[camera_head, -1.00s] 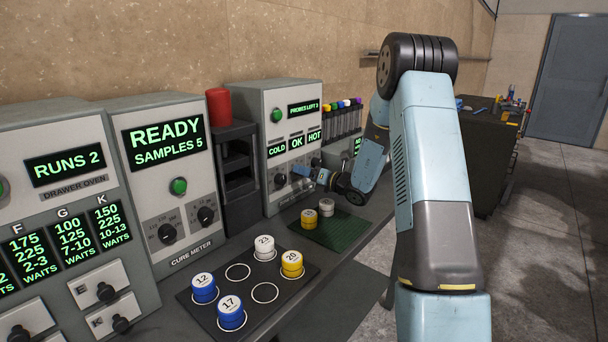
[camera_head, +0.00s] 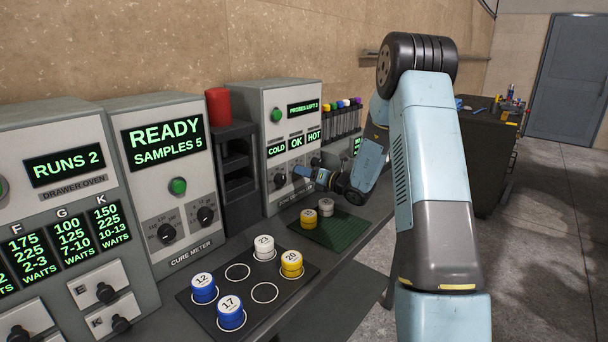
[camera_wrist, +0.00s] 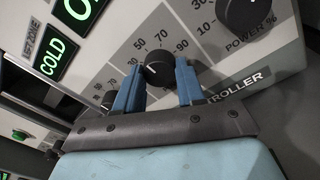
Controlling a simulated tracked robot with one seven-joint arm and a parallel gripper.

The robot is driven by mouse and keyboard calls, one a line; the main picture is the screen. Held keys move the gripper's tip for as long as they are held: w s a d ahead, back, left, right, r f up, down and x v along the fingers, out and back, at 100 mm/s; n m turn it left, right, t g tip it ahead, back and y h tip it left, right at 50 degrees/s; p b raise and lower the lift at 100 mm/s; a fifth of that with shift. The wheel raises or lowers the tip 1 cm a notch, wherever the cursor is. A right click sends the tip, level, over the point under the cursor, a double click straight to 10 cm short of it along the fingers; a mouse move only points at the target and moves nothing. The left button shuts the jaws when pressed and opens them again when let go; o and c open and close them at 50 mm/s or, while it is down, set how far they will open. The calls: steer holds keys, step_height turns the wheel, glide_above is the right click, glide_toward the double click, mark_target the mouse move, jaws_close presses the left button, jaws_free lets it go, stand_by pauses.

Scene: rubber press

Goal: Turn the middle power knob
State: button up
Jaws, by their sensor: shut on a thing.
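The middle power knob (camera_wrist: 160,69) is a round black dial with a white pointer mark on the grey controller panel (camera_head: 295,115). My gripper (camera_wrist: 158,78) has its blue fingers on both sides of this knob and is shut on it. In the head view my gripper (camera_head: 301,171) reaches the panel from the right and hides the middle knob. A left knob (camera_head: 280,181) and a right knob (camera_wrist: 248,12) sit on either side of the middle one. A scale with numbers such as 30, 50, 70 and 90 surrounds the middle knob.
COLD, OK and HOT displays (camera_head: 296,143) sit above the knobs. A green mat (camera_head: 335,232) with two sample pucks lies below the controller. A black tray (camera_head: 238,298) with several pucks and the cure meter (camera_head: 160,190) stand to the left. A marker rack (camera_head: 342,122) stands to the right.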

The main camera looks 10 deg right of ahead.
steer(key=shift+n, duration=0.3)
steer(key=shift+s+a+n+h, duration=0.1)
steer(key=shift+n+h, duration=0.25)
steer(key=shift+n, duration=3.7)
steer(key=shift+s+a+n+h, duration=0.1)
steer(key=shift+n+h, duration=0.25)
steer(key=shift+n, duration=3.7)
steer(key=shift+f, duration=0.15)
steer(key=o, duration=1)
steer(key=shift+o, duration=0.2)
steer(key=shift+d+r, duration=0.15)
steer(key=shift+r, duration=0.05)
